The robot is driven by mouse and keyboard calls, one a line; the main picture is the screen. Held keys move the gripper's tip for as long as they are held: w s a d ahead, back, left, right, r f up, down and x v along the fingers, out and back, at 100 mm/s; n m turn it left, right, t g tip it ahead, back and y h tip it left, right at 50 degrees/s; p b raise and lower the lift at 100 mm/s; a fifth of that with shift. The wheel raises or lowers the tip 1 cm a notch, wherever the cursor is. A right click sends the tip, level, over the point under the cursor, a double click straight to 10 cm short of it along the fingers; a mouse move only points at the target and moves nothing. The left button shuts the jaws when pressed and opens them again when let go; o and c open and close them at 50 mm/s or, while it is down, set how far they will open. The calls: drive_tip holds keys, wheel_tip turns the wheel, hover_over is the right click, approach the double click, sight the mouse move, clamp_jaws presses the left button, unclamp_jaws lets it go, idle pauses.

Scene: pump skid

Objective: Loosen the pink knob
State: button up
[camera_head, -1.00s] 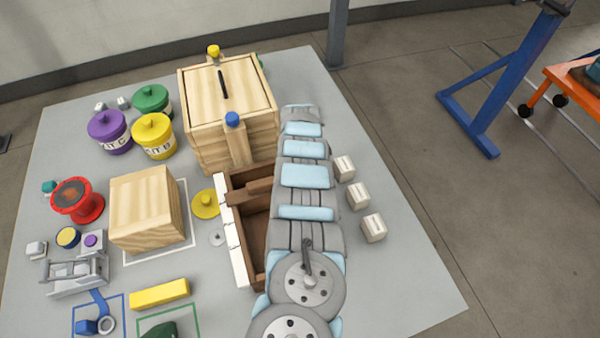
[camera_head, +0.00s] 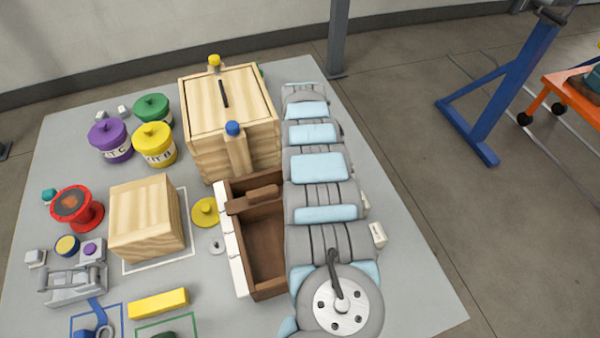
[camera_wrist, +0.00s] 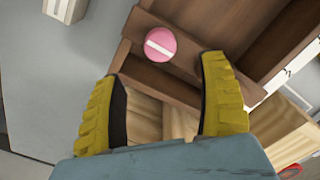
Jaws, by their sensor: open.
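The pink knob (camera_wrist: 160,44) is a round pink disc with a white bar across its face. It shows in the wrist view on a brown wooden strip of the drawer-like box (camera_head: 268,250). My gripper (camera_wrist: 158,85) has yellow ribbed fingers, spread wide apart and empty. The knob lies beyond the fingertips, roughly between them in the picture, and nothing touches it. In the head view my arm covers the right side of the brown box, and the knob and gripper are hidden there.
A large wooden crate (camera_head: 225,105) with a blue-capped post (camera_head: 236,148) stands behind the brown box. Small pale blocks (camera_head: 378,235) stand right of my arm, partly hidden. A yellow disc (camera_head: 206,211) and a wooden block (camera_head: 143,225) lie to the left.

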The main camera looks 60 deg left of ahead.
drive_tip(key=shift+r, duration=1.3)
